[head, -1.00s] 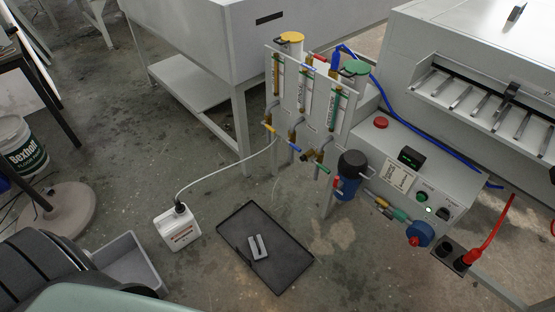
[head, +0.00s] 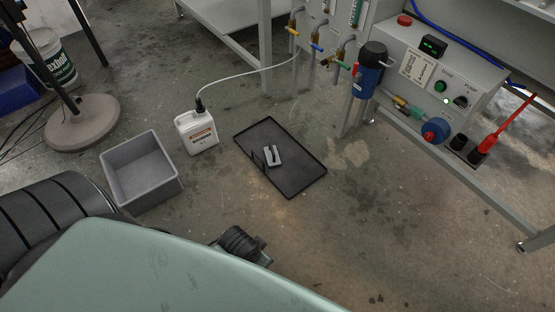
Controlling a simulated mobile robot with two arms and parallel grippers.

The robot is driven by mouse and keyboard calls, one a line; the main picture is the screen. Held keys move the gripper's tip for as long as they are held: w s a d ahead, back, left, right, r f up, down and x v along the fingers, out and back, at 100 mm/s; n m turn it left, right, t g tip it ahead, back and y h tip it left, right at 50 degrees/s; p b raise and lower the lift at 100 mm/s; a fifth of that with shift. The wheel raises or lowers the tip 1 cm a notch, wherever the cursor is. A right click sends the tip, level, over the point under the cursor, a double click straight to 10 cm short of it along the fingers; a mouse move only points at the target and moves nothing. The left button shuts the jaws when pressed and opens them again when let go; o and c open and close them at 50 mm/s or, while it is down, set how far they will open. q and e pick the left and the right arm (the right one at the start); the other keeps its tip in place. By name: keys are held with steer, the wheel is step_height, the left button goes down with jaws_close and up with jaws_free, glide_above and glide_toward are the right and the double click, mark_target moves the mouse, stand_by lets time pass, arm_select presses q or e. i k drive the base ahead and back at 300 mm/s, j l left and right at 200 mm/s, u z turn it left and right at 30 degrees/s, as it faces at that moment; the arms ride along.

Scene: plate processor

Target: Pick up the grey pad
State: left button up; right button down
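A small light grey piece, which I take to be the grey pad (head: 275,159), lies inside a shallow black tray (head: 305,187) on the concrete floor. It has a dark slot or gap along its middle. A small dark upright shape is beside its left side; I cannot tell what it is. Neither gripper shows in the head view. Parts of my own body fill the bottom left, and a dark ribbed part, probably of my arm, shows in front of the tray.
A white canister (head: 197,133) with a hose stands left of the tray. An empty grey bin (head: 142,172) is further left. The machine's legs and blue filter (head: 368,79) are behind right. The floor right of the tray is clear.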

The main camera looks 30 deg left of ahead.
mark_target(273, 160)
steer(key=i+j+u, duration=0.2)
steer(key=j+u, duration=0.2)
steer(key=i+j+u, duration=0.35)
steer(key=k+j, duration=0.1)
steer(key=j, duration=0.05)
